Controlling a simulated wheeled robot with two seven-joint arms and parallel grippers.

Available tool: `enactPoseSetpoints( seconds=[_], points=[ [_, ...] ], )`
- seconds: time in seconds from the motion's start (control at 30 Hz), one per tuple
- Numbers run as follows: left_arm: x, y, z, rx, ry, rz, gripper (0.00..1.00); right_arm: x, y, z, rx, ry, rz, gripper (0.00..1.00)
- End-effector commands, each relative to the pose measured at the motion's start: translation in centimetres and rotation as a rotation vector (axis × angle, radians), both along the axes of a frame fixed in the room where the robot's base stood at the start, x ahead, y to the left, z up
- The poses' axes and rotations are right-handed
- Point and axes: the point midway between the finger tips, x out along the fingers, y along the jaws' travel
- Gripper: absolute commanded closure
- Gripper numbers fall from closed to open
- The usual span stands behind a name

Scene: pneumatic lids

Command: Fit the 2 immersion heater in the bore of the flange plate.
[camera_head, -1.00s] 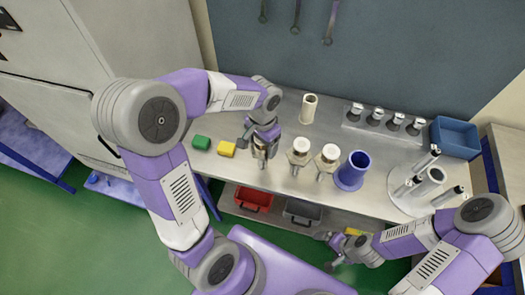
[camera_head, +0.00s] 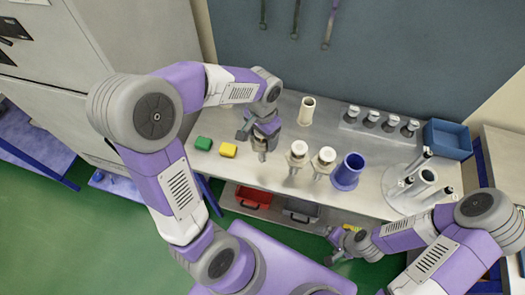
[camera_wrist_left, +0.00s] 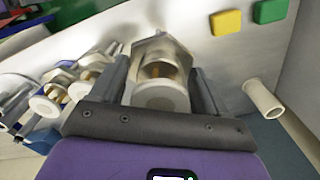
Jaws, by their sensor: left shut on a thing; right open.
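My left gripper (camera_head: 263,147) is shut on an immersion heater (camera_head: 262,156), seen close between the fingers in the left wrist view (camera_wrist_left: 160,95) with its hex collar and pale round end. The gripper hides most of it in the head view. Two similar heaters with white caps, one on the left (camera_head: 298,149) and one on the right (camera_head: 325,157), stand upright just right of this gripper. A round pale plate (camera_head: 398,203) at the bench's right, seemingly the flange plate, bears several upright posts and a wider hollow sleeve (camera_head: 427,177). My right gripper (camera_head: 333,246) is open and empty in front of the bench.
A blue hollow cylinder (camera_head: 348,172) stands between the heaters and the round plate. A cream tube (camera_head: 306,110), a row of grey fittings (camera_head: 371,121) and a blue bin (camera_head: 448,139) are at the back. Green (camera_head: 203,143) and yellow (camera_head: 228,150) blocks lie left. Red (camera_head: 253,197) and grey (camera_head: 301,209) bins sit below.

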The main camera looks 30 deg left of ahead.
Motion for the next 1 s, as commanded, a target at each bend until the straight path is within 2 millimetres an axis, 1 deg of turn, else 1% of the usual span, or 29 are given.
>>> enactPoseSetpoints(
  seconds=[0.03,1.0],
  points=[
    [0.0,0.0,0.6,-0.001,-0.002,0.0,0.54,0.0,0.0,0.5,0.0,0.0,0.0,0.0],
    [0.1,0.0,6.3,0.0,-0.003,0.0,0.54,0.0,0.0,5.2,0.0,0.0,0.0,0.0]
  ],
)
